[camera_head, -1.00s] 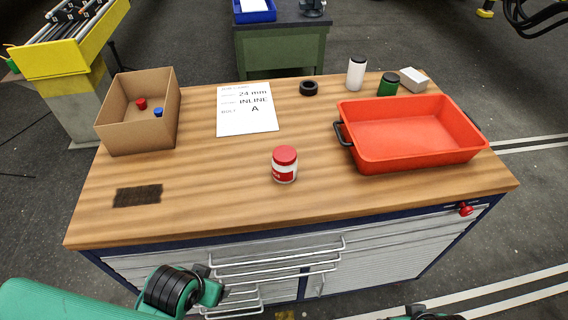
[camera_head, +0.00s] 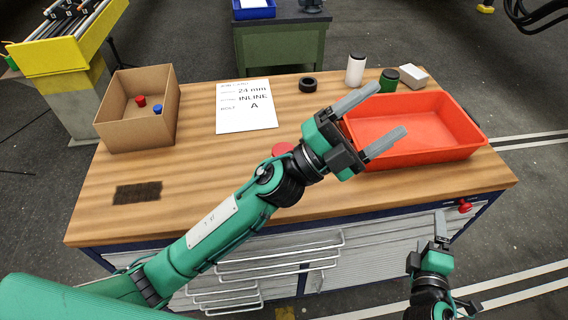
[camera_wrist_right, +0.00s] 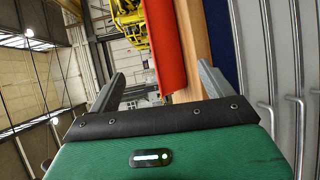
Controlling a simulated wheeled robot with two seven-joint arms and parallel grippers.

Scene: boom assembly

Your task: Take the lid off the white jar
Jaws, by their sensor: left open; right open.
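A white jar with a red lid (camera_head: 283,149) stands mid-bench; my left arm hides all but part of its lid. A taller white container with a black lid (camera_head: 356,69) stands upright at the back, left of a green jar with a black lid (camera_head: 388,81). My left gripper (camera_head: 390,112) is open and empty, above the left part of the red tray (camera_head: 460,150), right of the red-lidded jar and apart from both back jars. My right gripper (camera_head: 428,240) is open and empty in front of the bench's right front; its fingers show in the right wrist view (camera_wrist_right: 160,85).
A cardboard box (camera_head: 150,138) with a red and a blue piece stands at the left. A printed sheet (camera_head: 246,107), a black ring (camera_head: 308,85) and a small white box (camera_head: 413,78) lie toward the back. A dark patch (camera_head: 138,193) marks the front left. A red knob (camera_head: 465,206) sits on the bench front.

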